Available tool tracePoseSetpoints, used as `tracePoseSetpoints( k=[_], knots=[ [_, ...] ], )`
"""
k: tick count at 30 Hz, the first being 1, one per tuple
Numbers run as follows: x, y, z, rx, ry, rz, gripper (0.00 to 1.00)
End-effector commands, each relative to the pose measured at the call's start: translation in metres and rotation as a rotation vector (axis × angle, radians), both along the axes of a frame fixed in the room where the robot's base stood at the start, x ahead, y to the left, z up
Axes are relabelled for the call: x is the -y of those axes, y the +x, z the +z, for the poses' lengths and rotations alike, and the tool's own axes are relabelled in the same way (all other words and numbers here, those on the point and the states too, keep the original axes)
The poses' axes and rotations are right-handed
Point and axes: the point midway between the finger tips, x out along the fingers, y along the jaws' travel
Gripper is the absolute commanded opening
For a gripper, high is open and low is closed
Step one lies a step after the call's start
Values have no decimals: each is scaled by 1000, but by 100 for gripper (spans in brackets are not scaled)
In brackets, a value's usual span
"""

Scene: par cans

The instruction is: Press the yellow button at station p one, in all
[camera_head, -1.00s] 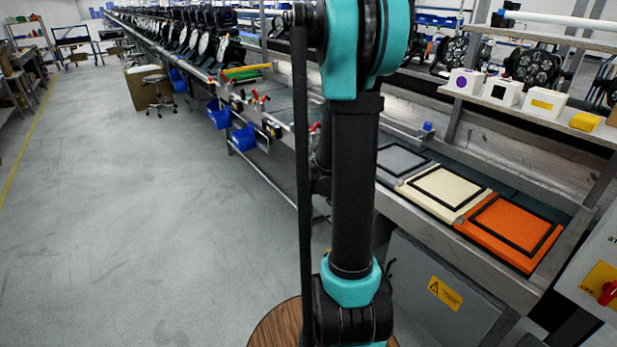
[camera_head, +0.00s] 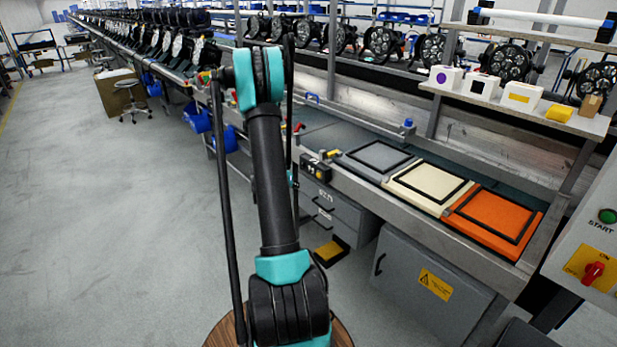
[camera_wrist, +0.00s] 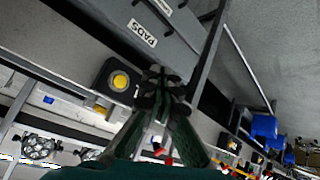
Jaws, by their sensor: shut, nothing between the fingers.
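A round yellow button (camera_wrist: 120,80) sits on a dark box in the wrist view. In the head view, a dark box with yellow on its front (camera_head: 316,170) stands at the front edge of the bench. My gripper (camera_wrist: 160,74) shows in the wrist view with its fingers together and empty. It is just right of the button in that picture; I cannot tell the gap in depth. In the head view my arm hides the gripper. No station label is readable.
Below the bench are grey drawers (camera_head: 322,212), a cabinet (camera_head: 425,290) and a yellow-topped pedal (camera_head: 330,250) on the floor. Grey, cream and orange pads (camera_head: 495,222) lie on the bench. A panel with a green start button (camera_head: 607,216) stands at right. Floor at left is clear.

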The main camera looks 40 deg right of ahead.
Motion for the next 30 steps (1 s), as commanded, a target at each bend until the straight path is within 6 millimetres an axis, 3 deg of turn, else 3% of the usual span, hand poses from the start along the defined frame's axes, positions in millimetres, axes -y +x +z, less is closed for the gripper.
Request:
tracePoseSetpoints(
  k=[14,30],
  knots=[
    [7,1,0,0,0,-1,0],
    [72,6,0,1,0,-2,0]
  ],
)
